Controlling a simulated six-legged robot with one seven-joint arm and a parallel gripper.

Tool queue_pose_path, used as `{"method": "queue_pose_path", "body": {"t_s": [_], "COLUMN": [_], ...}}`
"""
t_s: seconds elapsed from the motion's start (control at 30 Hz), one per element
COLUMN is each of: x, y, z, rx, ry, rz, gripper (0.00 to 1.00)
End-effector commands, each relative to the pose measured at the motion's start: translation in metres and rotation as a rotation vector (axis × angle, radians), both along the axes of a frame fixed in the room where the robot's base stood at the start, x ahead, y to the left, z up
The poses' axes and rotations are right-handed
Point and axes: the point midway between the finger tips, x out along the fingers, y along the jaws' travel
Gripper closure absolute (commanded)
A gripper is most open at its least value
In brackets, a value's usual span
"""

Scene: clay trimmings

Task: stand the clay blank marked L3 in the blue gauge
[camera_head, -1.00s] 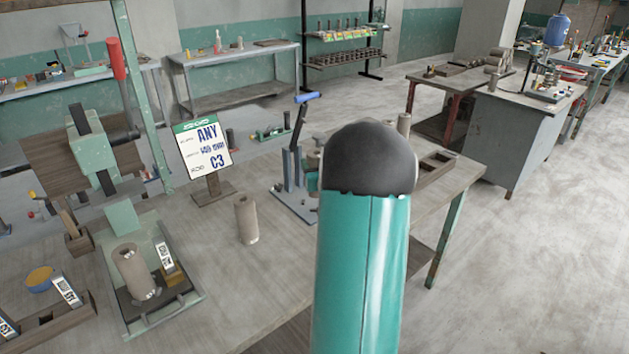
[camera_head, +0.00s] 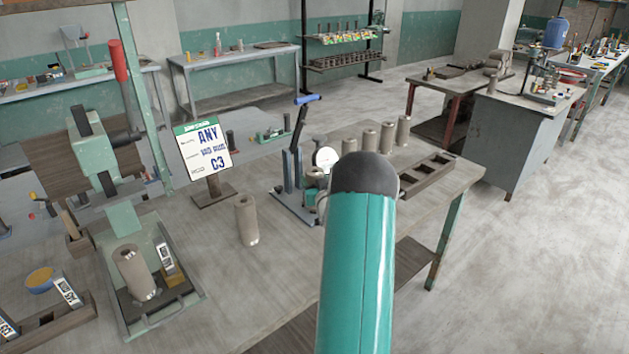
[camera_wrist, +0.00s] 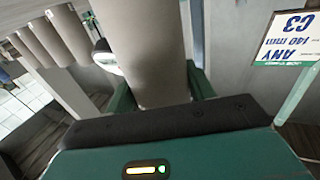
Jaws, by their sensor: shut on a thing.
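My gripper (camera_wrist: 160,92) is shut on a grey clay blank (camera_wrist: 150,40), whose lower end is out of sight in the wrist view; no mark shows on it. The blue gauge (camera_head: 294,172) stands on the bench in the head view, with a blue-handled lever, a base plate and a white dial (camera_head: 326,157). The dial also shows in the wrist view (camera_wrist: 106,58), just left of the held blank. My arm hides most of my gripper in the head view. I cannot tell whether the blank touches the gauge.
Several blanks (camera_head: 387,137) stand behind my arm, beside a dark slotted rack (camera_head: 428,174). A lone blank (camera_head: 246,220) stands at centre left. Another blank (camera_head: 135,272) stands on a green-rimmed tray (camera_head: 134,331). A sign (camera_head: 205,150) reads ANY, C3. Bench between is clear.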

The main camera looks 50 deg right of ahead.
Motion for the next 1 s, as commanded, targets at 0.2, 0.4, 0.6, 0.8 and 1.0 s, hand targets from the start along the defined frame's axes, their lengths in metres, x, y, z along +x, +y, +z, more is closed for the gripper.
{"method": "queue_pose_path", "body": {"t_s": [0.2,0.4,0.6,0.8,1.0], "x": [0.0,0.0,0.0,-0.007,-0.038], "y": [0.0,0.0,0.0,0.005,0.026], "z": [0.0,-0.002,-0.002,0.001,0.001], "rx": [-0.003,0.0,0.0,0.0,0.001], "ry": [-0.003,0.0,0.0,0.0,0.001], "rz": [0.0,0.0,0.0,0.0,-0.002], "gripper": [0.88,0.24,0.24,0.24,0.24]}}
